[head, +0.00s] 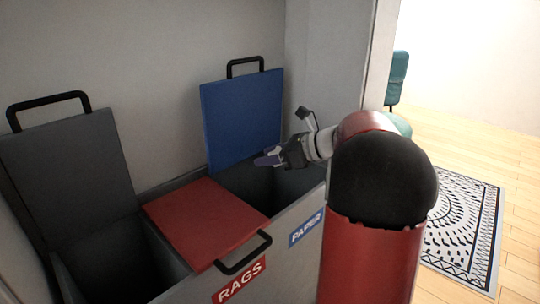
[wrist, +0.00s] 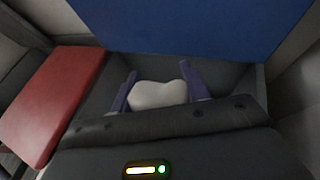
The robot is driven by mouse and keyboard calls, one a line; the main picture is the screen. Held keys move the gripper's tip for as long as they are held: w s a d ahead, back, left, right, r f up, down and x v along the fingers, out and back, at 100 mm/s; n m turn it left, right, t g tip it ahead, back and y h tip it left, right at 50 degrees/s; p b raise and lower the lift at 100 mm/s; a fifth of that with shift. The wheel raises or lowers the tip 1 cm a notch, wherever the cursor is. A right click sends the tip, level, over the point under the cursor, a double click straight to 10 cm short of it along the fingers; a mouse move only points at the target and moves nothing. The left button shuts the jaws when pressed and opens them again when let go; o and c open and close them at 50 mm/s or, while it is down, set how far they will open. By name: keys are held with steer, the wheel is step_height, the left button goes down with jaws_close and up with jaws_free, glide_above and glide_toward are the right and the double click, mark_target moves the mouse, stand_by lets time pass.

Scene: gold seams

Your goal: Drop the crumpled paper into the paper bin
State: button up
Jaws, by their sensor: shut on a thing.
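The paper bin (head: 308,228) carries a blue PAPER label on its front, and its blue lid (head: 241,118) stands open against the wall. My gripper (head: 268,159) is over the opening of this bin. In the wrist view my gripper (wrist: 157,90) is shut on the white crumpled paper (wrist: 158,94), held between its two purple fingers. The blue lid (wrist: 190,25) fills the top of the wrist view. The paper is hard to make out in the head view. The bin's floor is dark.
The rags bin's red lid (head: 205,220) is shut, left of the paper opening; it also shows in the wrist view (wrist: 52,100). A third bin at far left has its grey lid (head: 66,170) raised. A wall edge (head: 379,60) stands right of the bins.

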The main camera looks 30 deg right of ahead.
steer(key=shift+f, duration=0.1)
steer(key=o, duration=1)
steer(key=p+v, duration=0.1)
steer(key=v, duration=0.6)
steer(key=shift+s+d, duration=0.25)
steer(key=shift+s+d, duration=0.1)
